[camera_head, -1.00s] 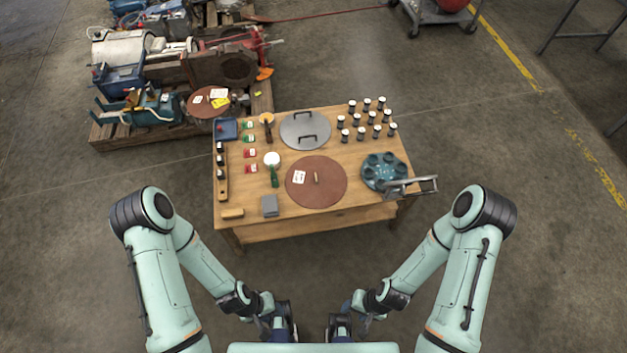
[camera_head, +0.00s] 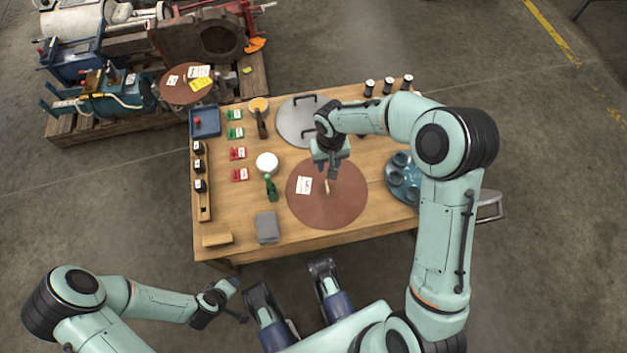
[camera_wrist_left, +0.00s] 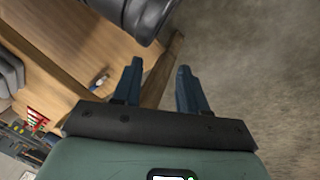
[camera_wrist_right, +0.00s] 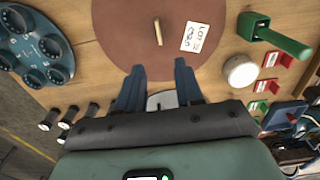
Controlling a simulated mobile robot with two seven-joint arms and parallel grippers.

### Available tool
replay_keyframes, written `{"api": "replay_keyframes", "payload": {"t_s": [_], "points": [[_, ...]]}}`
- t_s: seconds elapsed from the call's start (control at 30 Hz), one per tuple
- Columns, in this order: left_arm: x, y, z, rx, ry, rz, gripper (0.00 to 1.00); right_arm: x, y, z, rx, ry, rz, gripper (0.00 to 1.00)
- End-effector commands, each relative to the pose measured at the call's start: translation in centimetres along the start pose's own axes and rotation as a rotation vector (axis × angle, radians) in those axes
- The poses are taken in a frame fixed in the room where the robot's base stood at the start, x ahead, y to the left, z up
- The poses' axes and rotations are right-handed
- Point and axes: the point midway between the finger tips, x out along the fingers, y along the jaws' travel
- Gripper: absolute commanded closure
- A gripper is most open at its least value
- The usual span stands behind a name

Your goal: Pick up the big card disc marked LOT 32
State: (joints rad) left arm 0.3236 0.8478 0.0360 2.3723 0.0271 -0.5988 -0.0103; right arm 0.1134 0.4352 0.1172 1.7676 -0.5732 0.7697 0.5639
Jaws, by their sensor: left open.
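A big brown disc (camera_head: 335,205) lies flat on the wooden table, with a white card (camera_head: 304,185) and a small wooden peg (camera_head: 327,187) on it. My right gripper (camera_head: 328,175) is above the disc's back edge, pointing down. Its fingers (camera_wrist_right: 158,68) are apart with nothing between them. My left gripper (camera_head: 238,303) is low, in front of the table and away from the disc. In the left wrist view its fingers (camera_wrist_left: 160,68) are apart and empty.
A grey plate with handles (camera_head: 296,122) lies behind the disc, partly hidden by my right arm. A blue-green holder (camera_head: 400,180) is right. A white-topped round item (camera_head: 267,163), green tool (camera_head: 271,188) and grey block (camera_head: 267,228) are left. Another brown disc (camera_head: 180,92) lies on the pallet.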

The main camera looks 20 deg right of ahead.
Motion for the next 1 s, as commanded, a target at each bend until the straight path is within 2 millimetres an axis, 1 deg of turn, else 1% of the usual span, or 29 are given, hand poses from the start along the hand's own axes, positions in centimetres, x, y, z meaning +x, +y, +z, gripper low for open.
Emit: {"api": "replay_keyframes", "payload": {"t_s": [0.13,0.3,0.43,0.67,0.9,1.0], "points": [[1.0,-0.8,0.3,-0.007,-0.009,-0.012,0.57,2.6,0.1,0.1,0.0,-0.005,0.002,0.64],[2.1,-2.2,2.1,-0.02,-0.064,-0.037,0.57,6.0,0.0,0.1,0.0,-0.005,0.001,0.64],[2.5,-2.8,3.0,-0.027,-0.093,-0.048,0.57,7.4,0.0,0.1,0.0,-0.004,0.001,0.64],[2.9,-3.4,3.8,-0.034,-0.117,-0.06,0.57,8.6,0.1,0.2,0.001,-0.004,0.0,0.64],[4.2,-5.3,6.3,-0.057,-0.196,-0.095,0.57,12.2,0.1,0.5,0.001,-0.005,0.0,0.64],[4.4,-5.8,7.0,-0.063,-0.217,-0.105,0.57,13.1,0.1,0.5,0.0,-0.003,0.0,0.64]]}}
